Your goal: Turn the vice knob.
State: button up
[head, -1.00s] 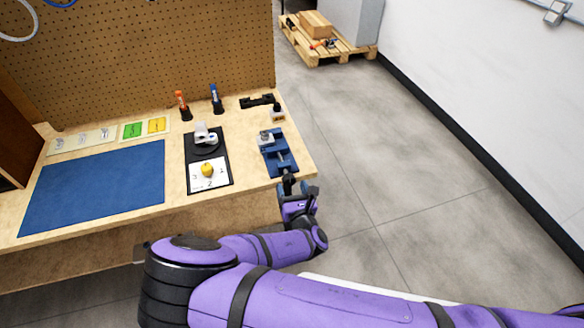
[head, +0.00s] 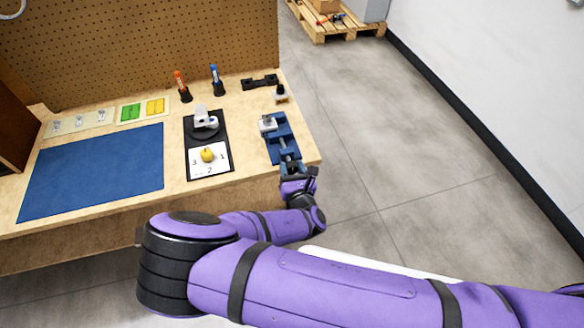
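The blue vice (head: 284,140) stands near the right edge of the wooden workbench, with a grey metal piece (head: 267,124) at its far jaw. Its screw runs toward the bench's front edge. My gripper (head: 294,174) is at the near end of the vice, by the front edge of the bench, where the knob would be. The knob itself is hidden or too small to make out. The gripper is small and partly covered by its own wrist, so I cannot tell whether its fingers are open or shut, or whether they touch the knob.
Left of the vice is a black board with a yellow knob (head: 208,155) on a numbered dial plate (head: 210,170). A blue mat (head: 95,170) lies further left.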

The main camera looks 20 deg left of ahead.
jog(key=shift+m, duration=0.4)
